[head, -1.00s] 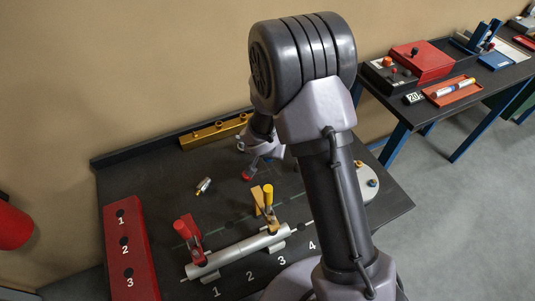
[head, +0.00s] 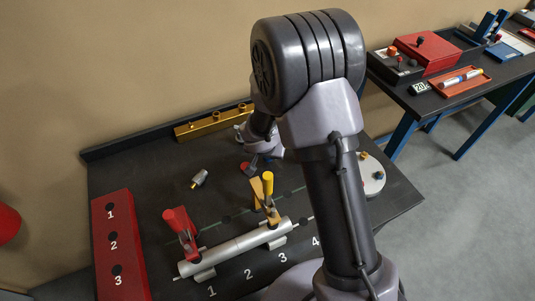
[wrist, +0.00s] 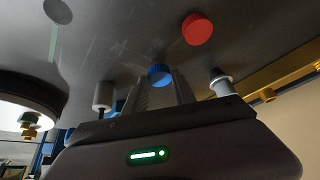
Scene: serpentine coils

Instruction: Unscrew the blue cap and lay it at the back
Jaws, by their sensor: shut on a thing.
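The blue cap (wrist: 160,74) shows in the wrist view at the tips of my gripper (wrist: 163,90). The jaws are shut on it, and whether it touches the bench is hard to tell. In the head view my gripper (head: 262,162) is low over the back middle of the bench, partly hidden by my arm. A red cap (wrist: 196,28) lies beside the blue cap on the dark bench top, apart from the jaws. It also shows in the head view (head: 246,168), close to my gripper.
A brass rail (head: 212,122) lines the bench's back edge. A metal fitting (head: 199,178) lies left of my gripper. A grey tube (head: 238,247) with red and yellow clamps lies in front. A round disc (head: 372,190) stands right, a red block (head: 118,245) left.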

